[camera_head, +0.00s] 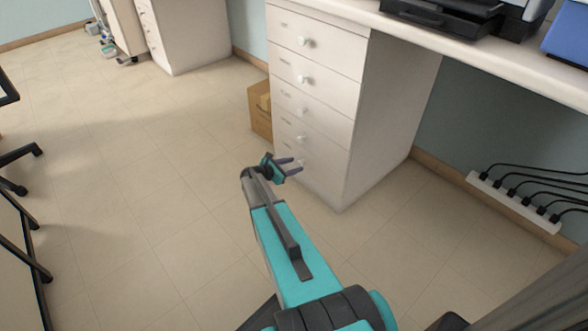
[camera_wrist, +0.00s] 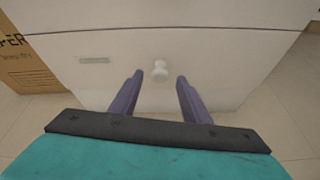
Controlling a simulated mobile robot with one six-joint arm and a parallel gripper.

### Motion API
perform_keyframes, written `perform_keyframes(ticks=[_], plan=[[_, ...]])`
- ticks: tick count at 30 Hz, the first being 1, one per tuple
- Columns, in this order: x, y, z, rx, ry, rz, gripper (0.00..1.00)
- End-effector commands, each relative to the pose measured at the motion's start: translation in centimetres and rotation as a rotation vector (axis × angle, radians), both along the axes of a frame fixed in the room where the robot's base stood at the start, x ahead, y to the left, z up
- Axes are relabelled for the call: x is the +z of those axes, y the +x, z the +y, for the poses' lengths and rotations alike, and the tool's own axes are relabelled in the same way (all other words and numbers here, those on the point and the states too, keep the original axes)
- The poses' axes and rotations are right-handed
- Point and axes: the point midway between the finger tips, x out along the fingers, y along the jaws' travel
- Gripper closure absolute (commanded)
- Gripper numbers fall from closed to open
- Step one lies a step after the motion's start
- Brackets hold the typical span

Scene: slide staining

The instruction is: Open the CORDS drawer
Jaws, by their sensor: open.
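A white drawer cabinet (camera_head: 395,110) with several stacked drawers stands under the counter. Each drawer has a round white knob and a small label at its left; the labels are too small to read, so I cannot tell which one says CORDS. My gripper (camera_head: 297,165) is low, in front of the bottom drawer (camera_head: 320,182). In the wrist view my gripper (camera_wrist: 157,92) is open, with its two purple fingers apart. A white knob (camera_wrist: 160,71) shows between and just beyond the fingertips, not gripped. The drawer's label (camera_wrist: 93,60) is left of it. All drawers look shut.
A cardboard box (camera_head: 261,112) stands on the floor against the cabinet's left side. A power strip (camera_head: 512,202) with several black cables lies by the wall at right. A black chair (camera_head: 20,165) is at far left. The floor between is clear.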

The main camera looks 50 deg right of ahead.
Motion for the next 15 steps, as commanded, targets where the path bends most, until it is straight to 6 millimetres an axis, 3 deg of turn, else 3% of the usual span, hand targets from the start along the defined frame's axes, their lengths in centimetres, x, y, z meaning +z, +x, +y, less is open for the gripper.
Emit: perform_keyframes(ticks=[6, 15], plan=[[-0.9, 0.0, -1.9, 0.000, 0.000, -0.001, 0.57], [-0.9, -0.1, -2.4, 0.000, 0.000, -0.001, 0.57]])
